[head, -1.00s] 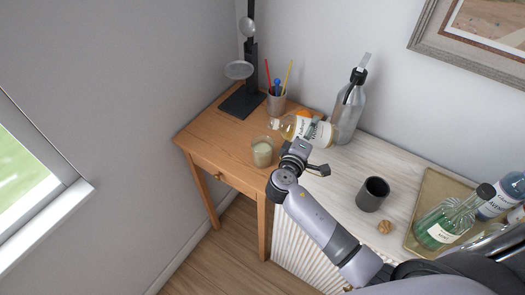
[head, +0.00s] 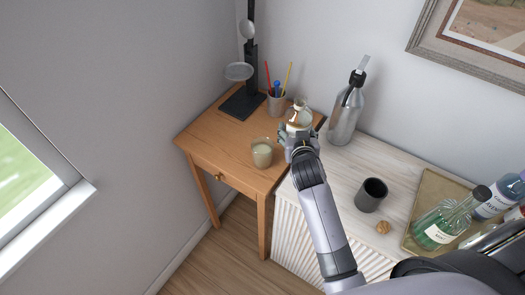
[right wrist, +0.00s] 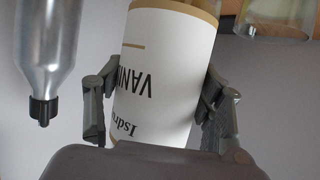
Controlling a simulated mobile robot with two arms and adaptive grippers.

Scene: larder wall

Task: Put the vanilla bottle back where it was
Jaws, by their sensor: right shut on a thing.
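The vanilla bottle (head: 299,114) has a white label and a clear neck and stands roughly upright above the right edge of the small wooden table (head: 228,140). My right gripper (head: 298,136) is shut on it. In the right wrist view the bottle (right wrist: 155,75) fills the middle, its label reading upside down, with the fingers of my gripper (right wrist: 158,108) on both sides. The bottle's base is hidden behind the gripper in the head view, so I cannot tell whether it touches a surface. My left gripper is not in view.
A glass candle (head: 262,154) stands close left of the gripper. A pencil cup (head: 277,104) and a black stand (head: 243,103) are behind. A silver bottle (head: 346,115) stands to the right. A dark cup (head: 371,194), a cork ball (head: 383,227) and a tray (head: 428,190) occupy the white cabinet.

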